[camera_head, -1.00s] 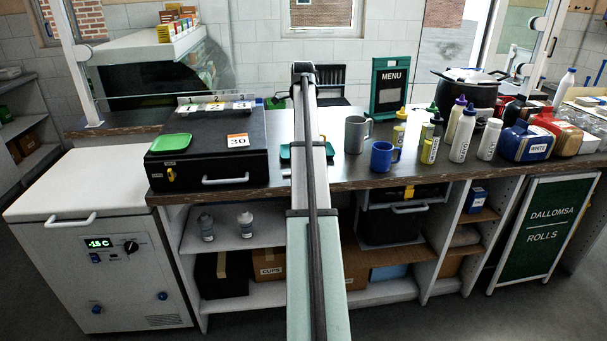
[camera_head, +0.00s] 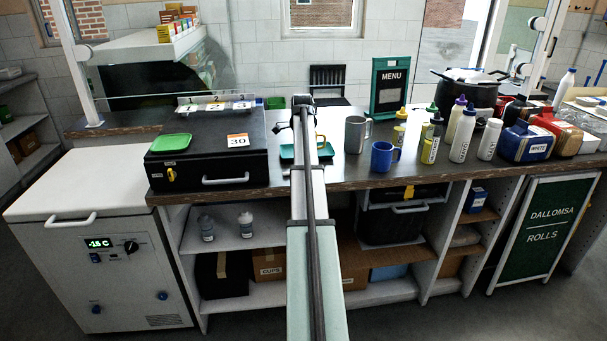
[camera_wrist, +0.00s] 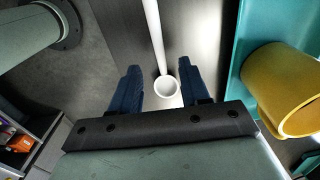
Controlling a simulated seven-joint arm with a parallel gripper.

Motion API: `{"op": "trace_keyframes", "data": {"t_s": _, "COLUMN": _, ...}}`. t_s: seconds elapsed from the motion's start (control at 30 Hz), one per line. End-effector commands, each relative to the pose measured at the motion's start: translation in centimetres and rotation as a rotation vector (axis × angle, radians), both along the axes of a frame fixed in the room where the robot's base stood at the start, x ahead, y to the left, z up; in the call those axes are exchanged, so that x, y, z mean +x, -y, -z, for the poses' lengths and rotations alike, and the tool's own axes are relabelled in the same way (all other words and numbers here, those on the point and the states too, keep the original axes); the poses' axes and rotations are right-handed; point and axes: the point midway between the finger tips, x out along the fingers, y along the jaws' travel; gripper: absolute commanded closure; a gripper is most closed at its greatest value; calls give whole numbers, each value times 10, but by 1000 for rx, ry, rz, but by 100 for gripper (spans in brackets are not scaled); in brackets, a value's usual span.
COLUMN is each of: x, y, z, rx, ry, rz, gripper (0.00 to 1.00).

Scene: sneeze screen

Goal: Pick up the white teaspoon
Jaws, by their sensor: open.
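The white teaspoon (camera_wrist: 154,32) shows in the wrist view, its round bowl towards my gripper and its long handle running to the top edge, over the dark counter. My gripper (camera_wrist: 160,76) is open, with one blue finger on each side of the spoon near its bowl. Gaps show between the spoon and both fingers, and nothing is held. I cannot tell the height left between fingertips and counter. In the head view my arm hides the gripper, and I cannot make out the spoon clearly.
A teal tray (camera_wrist: 235,75) with a yellow mug (camera_wrist: 262,88) lies close right of my gripper. In the head view a grey mug (camera_head: 354,136) and blue mug (camera_head: 381,158) stand right of my arm; a black case (camera_head: 215,160) lies left.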

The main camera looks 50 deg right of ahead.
Motion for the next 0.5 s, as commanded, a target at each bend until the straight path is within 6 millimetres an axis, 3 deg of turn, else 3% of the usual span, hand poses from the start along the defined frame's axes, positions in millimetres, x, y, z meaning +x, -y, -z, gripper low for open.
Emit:
{"op": "trace_keyframes", "data": {"t_s": 0.2, "x": 1, "y": -1, "z": 29, "rx": 1, "ry": -1, "rz": 0, "gripper": 54}}
{"op": "trace_keyframes", "data": {"t_s": 0.5, "x": 1, "y": 0, "z": 33, "rx": -1, "ry": 1, "rz": 0, "gripper": 56}}
